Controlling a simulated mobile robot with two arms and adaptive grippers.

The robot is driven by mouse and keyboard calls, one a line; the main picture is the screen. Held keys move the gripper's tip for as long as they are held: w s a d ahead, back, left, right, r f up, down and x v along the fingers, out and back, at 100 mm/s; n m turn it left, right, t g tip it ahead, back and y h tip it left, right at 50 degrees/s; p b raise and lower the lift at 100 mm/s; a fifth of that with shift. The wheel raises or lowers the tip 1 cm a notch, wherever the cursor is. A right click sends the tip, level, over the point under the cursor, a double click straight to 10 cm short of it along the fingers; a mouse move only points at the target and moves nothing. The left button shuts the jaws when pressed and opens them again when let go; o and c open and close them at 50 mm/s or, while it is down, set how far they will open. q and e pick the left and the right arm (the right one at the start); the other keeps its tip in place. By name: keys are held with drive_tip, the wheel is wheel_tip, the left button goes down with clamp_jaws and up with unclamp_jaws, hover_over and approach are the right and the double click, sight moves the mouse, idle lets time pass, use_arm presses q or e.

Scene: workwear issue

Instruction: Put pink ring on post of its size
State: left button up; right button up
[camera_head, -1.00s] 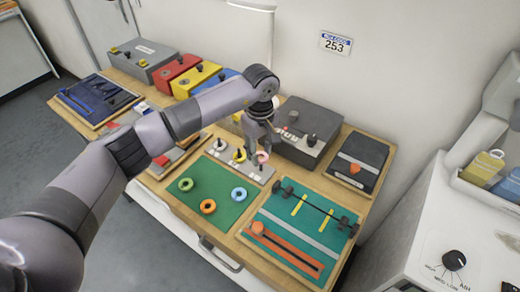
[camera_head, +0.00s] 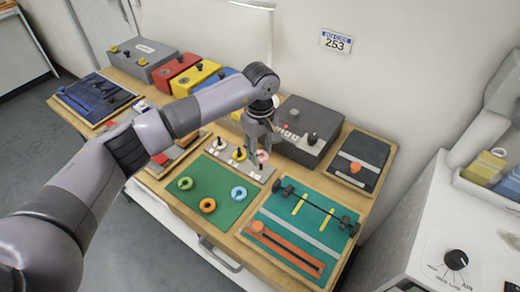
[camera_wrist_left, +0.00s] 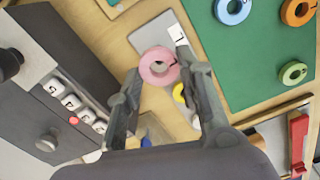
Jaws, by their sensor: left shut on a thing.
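The pink ring (camera_head: 263,156) is held in my left gripper (camera_head: 258,152), above or at the right-hand post of the grey post board (camera_head: 226,160). In the left wrist view the pink ring (camera_wrist_left: 158,66) sits between the fingertips, beside the white "L" label (camera_wrist_left: 177,34). I cannot tell whether the ring is around that post or just over it. The middle post carries a yellow ring (camera_head: 239,156). The left post (camera_head: 219,143) is bare. My right gripper is not in view.
A green mat (camera_head: 215,185) in front holds a green ring (camera_head: 186,184), an orange ring (camera_head: 208,206) and a blue ring (camera_head: 239,194). A dark grey box with knobs (camera_head: 318,112) stands close behind the gripper. A teal board (camera_head: 283,232) lies at the right.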

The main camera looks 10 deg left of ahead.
use_arm(q)
drive_tip(key=shift+f+b, duration=0.1)
drive_tip(key=shift+b, duration=0.25)
idle(0.3)
idle(0.5)
drive_tip(key=shift+b, duration=0.35)
drive_tip(key=shift+f+b, duration=0.7)
drive_tip(key=shift+b, duration=0.05)
idle(0.9)
drive_tip(key=o, duration=0.8)
drive_tip(key=shift+c, duration=0.2)
drive_tip(key=shift+o, duration=0.2)
drive_tip(key=o, duration=0.4)
